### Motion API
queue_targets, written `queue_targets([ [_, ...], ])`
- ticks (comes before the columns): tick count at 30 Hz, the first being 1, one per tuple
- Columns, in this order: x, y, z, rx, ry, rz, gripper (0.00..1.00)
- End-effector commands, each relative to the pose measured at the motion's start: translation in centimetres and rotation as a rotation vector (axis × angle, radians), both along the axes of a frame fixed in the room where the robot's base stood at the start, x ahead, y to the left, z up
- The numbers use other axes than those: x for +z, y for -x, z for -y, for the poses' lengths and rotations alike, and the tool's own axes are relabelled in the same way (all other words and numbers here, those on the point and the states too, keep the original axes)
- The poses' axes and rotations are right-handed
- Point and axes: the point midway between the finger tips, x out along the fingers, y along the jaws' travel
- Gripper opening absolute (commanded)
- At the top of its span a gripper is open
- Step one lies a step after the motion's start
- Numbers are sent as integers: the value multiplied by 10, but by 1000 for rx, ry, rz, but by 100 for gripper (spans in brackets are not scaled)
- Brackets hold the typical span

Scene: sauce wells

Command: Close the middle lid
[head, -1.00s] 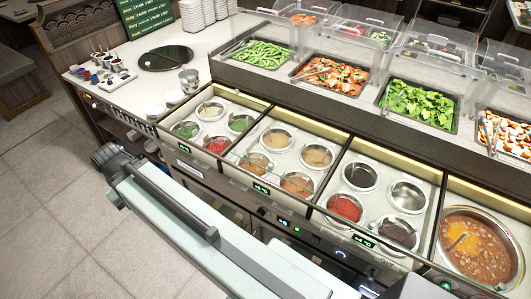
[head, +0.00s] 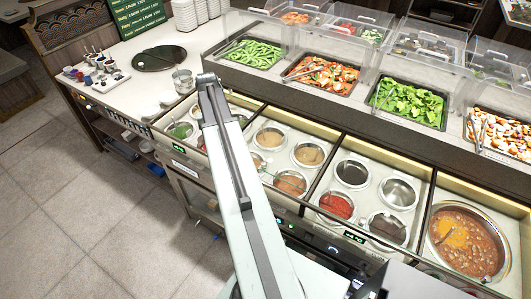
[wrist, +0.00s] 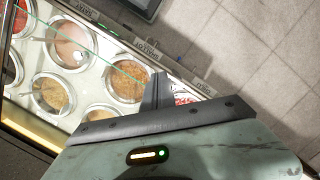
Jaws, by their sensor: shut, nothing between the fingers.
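The sauce wells stand in glass-fronted sections in the head view. The middle section (head: 318,178) has round wells of tan and orange-brown sauce, partly behind my arm. In the wrist view, a thin green line (wrist: 107,61), possibly a glass lid's edge, crosses above the wells. I cannot make out the middle lid's full outline or how far it is open. My gripper (wrist: 157,76) is shut and empty in the wrist view, with its tip over the front rim beside a tan well (wrist: 126,81).
A right section (head: 398,223) has red, dark and empty wells, with a large soup pot (head: 466,245) beyond it. Salad trays (head: 412,103) under clear covers stand on a raised shelf behind. Open tiled floor (head: 80,225) lies in front at left.

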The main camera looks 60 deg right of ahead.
Motion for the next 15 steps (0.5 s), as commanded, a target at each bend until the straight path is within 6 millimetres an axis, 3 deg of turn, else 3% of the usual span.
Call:
queue_targets([
  [1,6,23,46,-85,-11,-12,0],
  [3,9,58,90,-179,-28,-26,0],
  [6,13,97,130,-271,-46,-39,0],
  [9,14,119,148,-319,-55,-45,0],
  [15,12,126,152,-331,-58,-48,0],
])
